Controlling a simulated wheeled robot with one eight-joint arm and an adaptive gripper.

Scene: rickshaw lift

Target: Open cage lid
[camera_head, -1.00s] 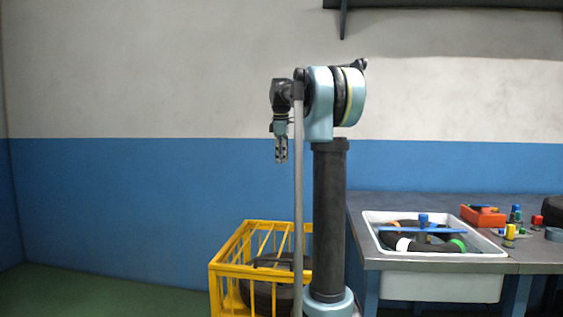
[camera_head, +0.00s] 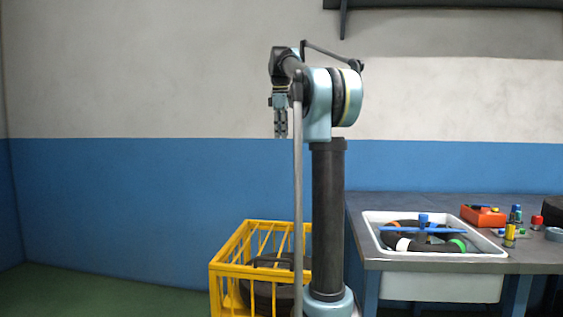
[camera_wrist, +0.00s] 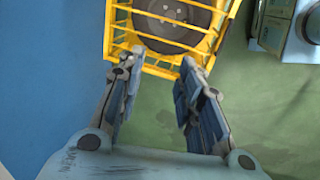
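The yellow barred cage (camera_head: 232,271) stands on the floor left of my arm's column in the head view. A dark round tyre (camera_head: 262,294) sits inside it, partly hidden by bars. The wrist view shows the cage (camera_wrist: 150,63) at the top, with the tyre (camera_wrist: 172,14) behind its bars. I cannot tell the lid apart from the rest of the cage. My gripper (camera_head: 281,136) hangs pointing down, high above the cage and not touching it. In the wrist view, my gripper (camera_wrist: 161,85) has its two fingers apart with nothing between them.
Right of my arm is a grey workbench (camera_head: 540,262) with a white sink (camera_head: 432,289) holding a black ring and blue parts. The green floor (camera_head: 100,293) left of the cage is clear.

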